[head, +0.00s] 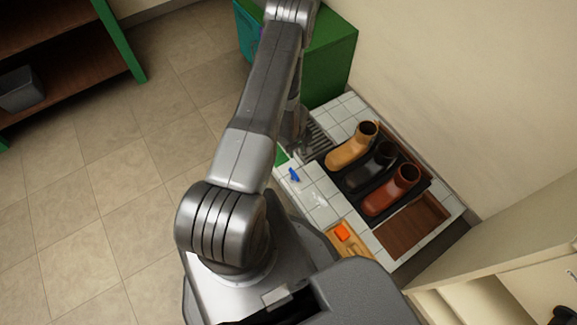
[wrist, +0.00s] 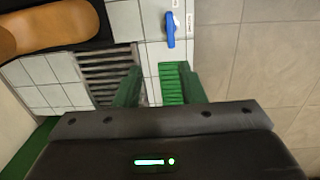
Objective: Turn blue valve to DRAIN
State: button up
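The blue valve handle (wrist: 170,29) is near the top of the wrist view, on the edge of the white tiled counter. Its long axis runs roughly up and down in that view. Small white labels (wrist: 189,22) sit beside and above it; I cannot read them. The blue valve (head: 294,175) also shows in the head view, just right of my arm. My gripper (wrist: 161,78) is open, its two green fingers apart and not touching the valve. In the wrist view, the valve lies beyond the fingertips. In the head view, my gripper is mostly hidden by my arm.
A green ribbed piece (wrist: 172,84) shows between my fingers, beside a metal drain grate (wrist: 108,74). Tan, black and red-brown boots (head: 391,190) stand on a black mat to the right. A green cabinet (head: 330,65) stands behind.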

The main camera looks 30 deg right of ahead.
aim_at(294, 173)
jog(key=shift+y, duration=0.3)
jog(key=f+b, duration=0.4)
jog(key=f, duration=0.1)
jog(key=f+b, duration=0.5)
jog(key=f, duration=0.1)
jog(key=a+f+b, duration=0.1)
jog(key=f+b, duration=0.4)
jog(key=f, duration=0.1)
jog(key=shift+s, duration=0.2)
jog(key=shift+c, duration=0.3)
grip_shut()
